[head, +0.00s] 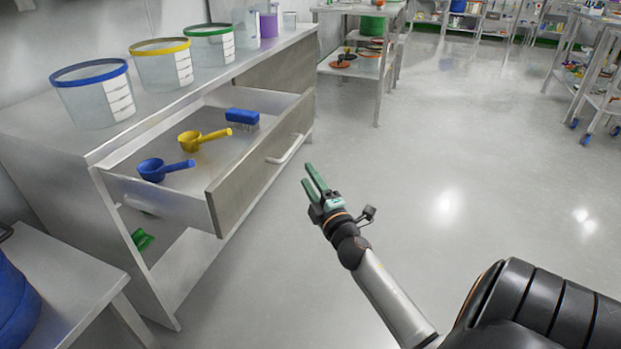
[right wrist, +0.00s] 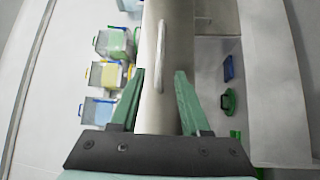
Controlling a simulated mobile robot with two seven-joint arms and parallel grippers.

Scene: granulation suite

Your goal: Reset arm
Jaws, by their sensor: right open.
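My right gripper (head: 308,174) has green fingers and is open and empty. In the head view it is in the air over the floor, just right of the open drawer's front. The drawer handle (head: 285,150) is a pale bar, and my fingers appear apart from it. In the right wrist view my two fingers (right wrist: 160,74) are spread apart, and the handle (right wrist: 160,42) shows beyond them on the drawer front. My left gripper is in neither view.
The pulled-out drawer (head: 228,202) holds a blue scoop (head: 152,170), a yellow scoop (head: 190,141) and a blue brush (head: 242,117). Several clear buckets, including a blue-rimmed one (head: 95,98), stand on the counter (head: 250,58). Open floor (head: 440,130) lies to the right.

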